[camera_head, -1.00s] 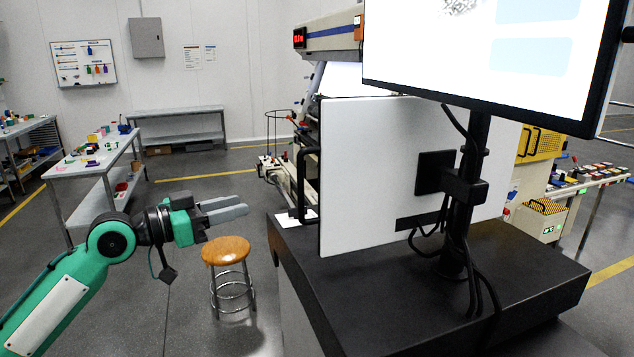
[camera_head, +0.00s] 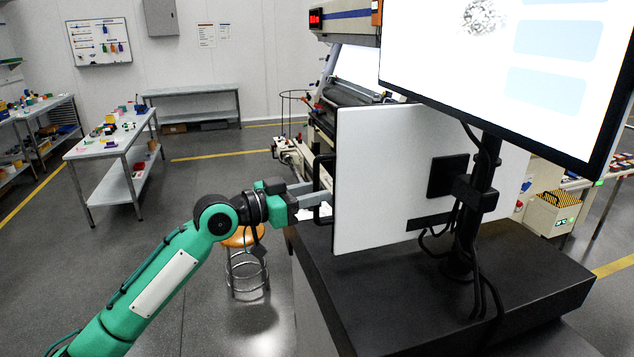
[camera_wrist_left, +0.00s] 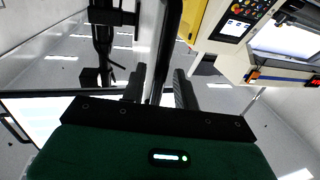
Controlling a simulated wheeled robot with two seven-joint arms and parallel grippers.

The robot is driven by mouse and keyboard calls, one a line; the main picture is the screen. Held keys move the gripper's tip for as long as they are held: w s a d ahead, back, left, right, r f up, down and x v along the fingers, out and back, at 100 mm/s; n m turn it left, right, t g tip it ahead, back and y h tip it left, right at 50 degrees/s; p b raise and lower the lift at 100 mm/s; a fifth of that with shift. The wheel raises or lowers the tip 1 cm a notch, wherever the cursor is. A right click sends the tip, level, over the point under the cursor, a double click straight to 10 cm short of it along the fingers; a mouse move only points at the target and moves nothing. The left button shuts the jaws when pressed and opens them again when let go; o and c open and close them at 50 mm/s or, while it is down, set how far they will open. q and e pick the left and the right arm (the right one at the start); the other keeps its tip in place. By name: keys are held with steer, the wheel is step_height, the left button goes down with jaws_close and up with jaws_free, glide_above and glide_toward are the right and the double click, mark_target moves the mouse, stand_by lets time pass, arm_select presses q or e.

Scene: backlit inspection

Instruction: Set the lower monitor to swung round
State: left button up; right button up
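The lower monitor (camera_head: 385,185) is a pale flat panel with its back to me, held on a dark pole (camera_head: 482,190) by a black bracket. A black handle (camera_head: 322,180) stands at its left edge. My left gripper (camera_head: 316,194) is at this handle, its two grey fingers pointing right. In the left wrist view, the dark bar of the handle (camera_wrist_left: 166,45) runs between the fingers of my left gripper (camera_wrist_left: 160,85). The fingers are apart, with a gap showing beside the bar. My right gripper is not in view.
The upper monitor (camera_head: 510,70), with a lit screen, is on the same pole above. A dark pedestal top (camera_head: 400,290) lies under the pole, with cables hanging. A stool (camera_head: 240,238) stands behind my left arm. A machine (camera_head: 345,75) stands behind the panel.

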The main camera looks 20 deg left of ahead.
arm_select(q)
steer(key=shift+w+d, duration=0.4)
jaws_close()
